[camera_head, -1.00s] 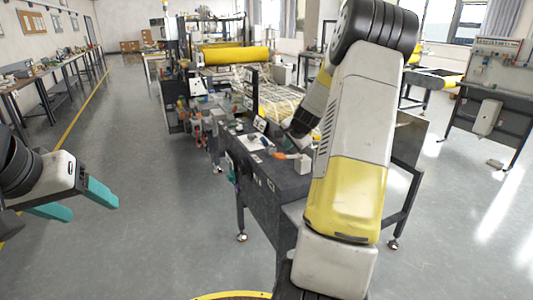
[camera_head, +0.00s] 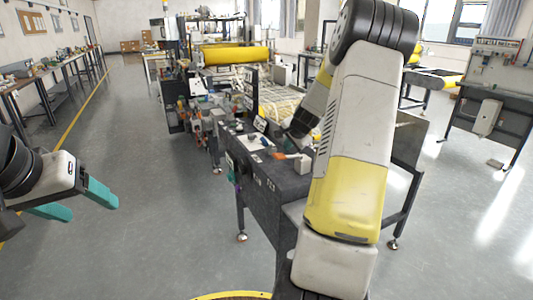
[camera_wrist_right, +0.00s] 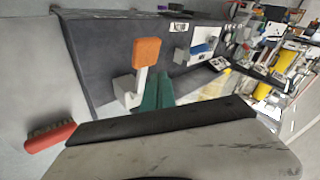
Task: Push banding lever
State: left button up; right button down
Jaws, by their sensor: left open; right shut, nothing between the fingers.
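The banding lever (camera_wrist_right: 146,53) shows in the right wrist view as an orange grip on a pale arm rising from a light block. Its orange grip also shows in the head view (camera_head: 280,156) on the dark machine table. My right gripper (camera_wrist_right: 158,78) has its teal fingers shut and empty, right beside the lever's arm in the wrist view. I cannot tell whether they touch. In the head view my right arm hides much of that area. My left gripper (camera_head: 80,198) is open and empty at the left, over the floor, well away from the table.
A yellow roll (camera_head: 235,55) sits farther back. The floor left of the table is clear.

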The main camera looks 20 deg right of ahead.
aim_at(284, 156)
dwell(0.7)
jog(key=shift+a+f, duration=0.1)
jog(key=shift+f, duration=0.3)
jog(key=shift+s+a+f, duration=0.1)
jog(key=shift+a+f, duration=0.05)
jog(key=shift+f, duration=0.4)
jog(key=shift+a+f, duration=0.15)
jog(key=shift+f, duration=0.4)
dwell(0.8)
jog(key=shift+a+f, duration=0.4)
jog(key=shift+f, duration=0.3)
dwell(0.6)
jog(key=shift+d+r, duration=0.15)
jog(key=shift+r, duration=0.85)
jog(key=shift+d+r, duration=0.1)
jog(key=shift+r, duration=0.9)
jog(key=shift+d+r, duration=0.15)
jog(key=shift+d, duration=0.1)
jog(key=shift+d, duration=0.1)
